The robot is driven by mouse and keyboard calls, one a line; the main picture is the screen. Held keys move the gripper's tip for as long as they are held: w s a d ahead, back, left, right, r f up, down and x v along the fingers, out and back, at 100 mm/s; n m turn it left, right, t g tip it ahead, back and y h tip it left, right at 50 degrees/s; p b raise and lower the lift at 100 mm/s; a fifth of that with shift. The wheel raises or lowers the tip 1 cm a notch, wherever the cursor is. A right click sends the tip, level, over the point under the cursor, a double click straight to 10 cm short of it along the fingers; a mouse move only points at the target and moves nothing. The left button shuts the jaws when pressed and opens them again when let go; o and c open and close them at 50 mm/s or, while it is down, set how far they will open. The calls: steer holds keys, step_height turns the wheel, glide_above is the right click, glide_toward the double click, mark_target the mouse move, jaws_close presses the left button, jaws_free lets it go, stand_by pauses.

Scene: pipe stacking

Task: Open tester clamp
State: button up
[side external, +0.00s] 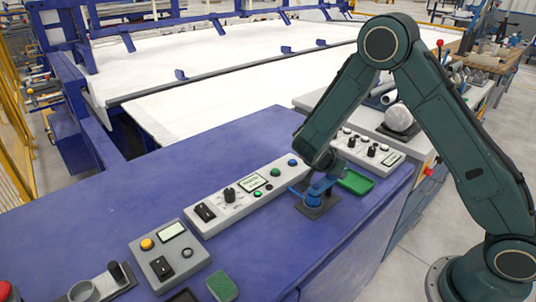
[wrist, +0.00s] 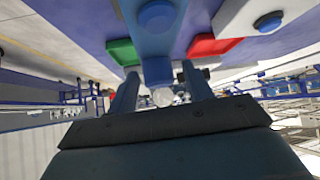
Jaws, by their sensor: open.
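The tester clamp seems to be the blue fixture (side external: 314,190) on a dark square plate (side external: 320,208) near the edge of the blue bench. In the wrist view a blue bar with a round blue knob (wrist: 156,16) reaches down to a blue block (wrist: 157,69). My gripper (wrist: 160,86) is open, with one finger on each side of that block and visible gaps beside it. In the side view my gripper (side external: 318,172) is low over the fixture and partly hides it. I cannot tell the clamp's exact state.
A green tray (side external: 356,181) lies right of the fixture. A red tray (wrist: 213,45) shows in the wrist view. Control panels (side external: 240,195) with knobs and buttons stand to the left, and another (side external: 375,147) behind.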

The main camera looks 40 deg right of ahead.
steer(key=shift+w, duration=0.1)
jaws_close()
steer(key=shift+w+a+m+g, duration=0.1)
steer(key=shift+m+g, duration=0.3)
steer(key=shift+m, duration=0.1)
steer(key=shift+m+g, duration=0.3)
steer(key=shift+m, duration=0.2)
steer(key=m+g, duration=0.4)
steer(key=m, duration=0.1)
steer(key=shift+y, duration=0.3)
steer(key=m+g+y, duration=0.1)
steer(key=m, duration=0.2)
steer(key=m+g+y, duration=0.1)
steer(key=m+g, duration=0.1)
steer(key=m, duration=0.1)
steer(key=shift+g+y, duration=0.3)
steer(key=shift+y, duration=0.1)
steer(key=shift+m, duration=0.3)
